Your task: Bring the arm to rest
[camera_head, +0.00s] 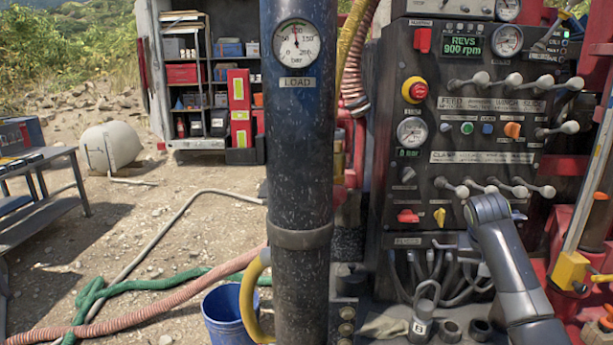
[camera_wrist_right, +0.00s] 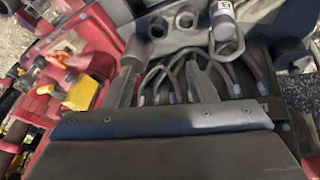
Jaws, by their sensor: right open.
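My right arm (camera_head: 510,260) rises from the lower right of the head view and bends at an elbow in front of the control panel (camera_head: 485,157). Its gripper is mostly hidden behind the forearm there. In the right wrist view, my right gripper (camera_wrist_right: 166,85) shows as two dark fingers spread apart, with nothing between them. Grey hoses (camera_wrist_right: 172,72) lie behind the fingers; I cannot tell whether they touch. My left gripper is out of view.
A grey shackle-shaped piece with a tag (camera_head: 421,318) sits on the ledge below the panel. Several levers (camera_head: 495,187) stick out above the arm. A thick dark column (camera_head: 297,130) stands left of the panel. A blue bucket (camera_head: 226,318) stands on the ground.

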